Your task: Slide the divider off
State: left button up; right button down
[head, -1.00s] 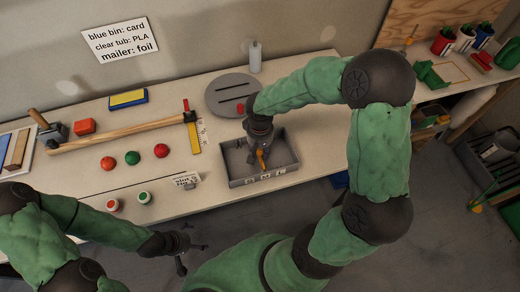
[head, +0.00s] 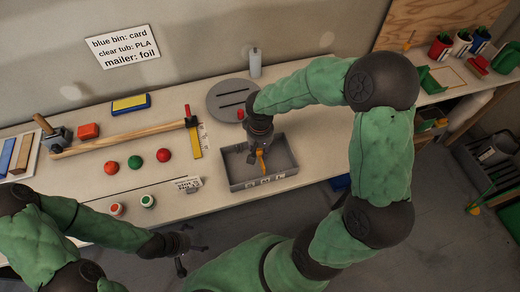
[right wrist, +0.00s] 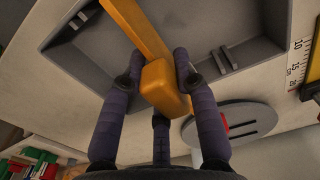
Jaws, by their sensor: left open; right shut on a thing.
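The orange divider (head: 262,160) is a bar with a blocky end, and it sits over the grey open tray (head: 292,168). In the right wrist view the divider (right wrist: 136,28) runs away from me across the tray (right wrist: 72,62). My right gripper (head: 261,146) is shut on the divider's blocky end, with fingers on both sides (right wrist: 160,75). How far the divider sits down in the tray cannot be told. My left gripper (head: 190,248) is open and empty, in front of the bench and apart from the tray.
A grey slotted disc (head: 233,99) lies behind the tray, with a bottle (head: 255,62) beyond. The bench front edge is close to the tray.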

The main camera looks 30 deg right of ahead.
jog(key=shift+r+p, duration=1.35)
jog(key=shift+r, duration=0.6)
